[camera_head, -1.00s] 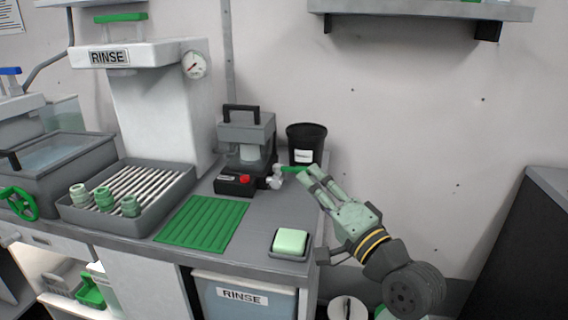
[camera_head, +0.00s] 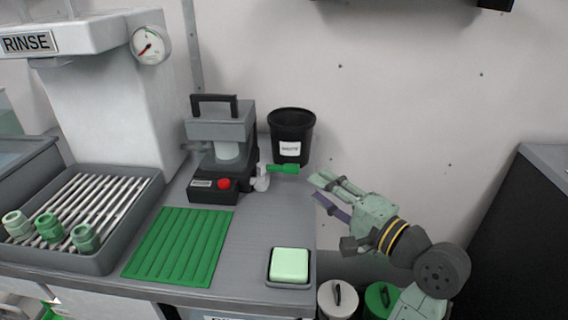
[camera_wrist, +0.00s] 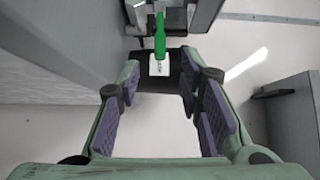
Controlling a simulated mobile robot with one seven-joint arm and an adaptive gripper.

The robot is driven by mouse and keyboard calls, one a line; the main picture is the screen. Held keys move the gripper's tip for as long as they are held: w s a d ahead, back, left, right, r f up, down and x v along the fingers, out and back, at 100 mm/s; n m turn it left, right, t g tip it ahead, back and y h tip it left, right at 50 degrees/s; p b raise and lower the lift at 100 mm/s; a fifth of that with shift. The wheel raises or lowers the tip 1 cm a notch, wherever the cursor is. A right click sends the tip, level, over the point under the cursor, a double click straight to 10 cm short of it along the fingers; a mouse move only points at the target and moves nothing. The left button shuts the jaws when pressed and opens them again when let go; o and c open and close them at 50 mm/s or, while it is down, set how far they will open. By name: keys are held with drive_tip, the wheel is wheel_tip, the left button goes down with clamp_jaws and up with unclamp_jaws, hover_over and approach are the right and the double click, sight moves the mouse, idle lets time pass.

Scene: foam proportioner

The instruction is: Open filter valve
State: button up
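The filter machine (camera_head: 222,130) is a grey unit with a black handle on top and a red button on its black base. Its valve has a white body (camera_head: 262,178) and a green lever (camera_head: 283,168) that points right, away from the machine. In the wrist view the green lever (camera_wrist: 160,36) lies ahead, between and beyond the fingers. My gripper (camera_head: 321,187) is open and empty, to the right of the lever tip and apart from it. Its purple finger pads show in the wrist view (camera_wrist: 163,98).
A black bin (camera_head: 291,128) with a white label stands just behind the lever. A green sponge (camera_head: 290,263) in a tray sits at the counter's front right corner. A green ribbed mat (camera_head: 180,246) and a rack tray (camera_head: 148,200) with several pale green fittings lie left.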

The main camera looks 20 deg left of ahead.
sight(296, 172)
drive_tip(key=p+x, duration=0.1)
drive_tip(key=x, duration=0.9)
drive_tip(key=shift+p, duration=0.35)
drive_tip(key=shift+c, duration=0.3)
clamp_jaws()
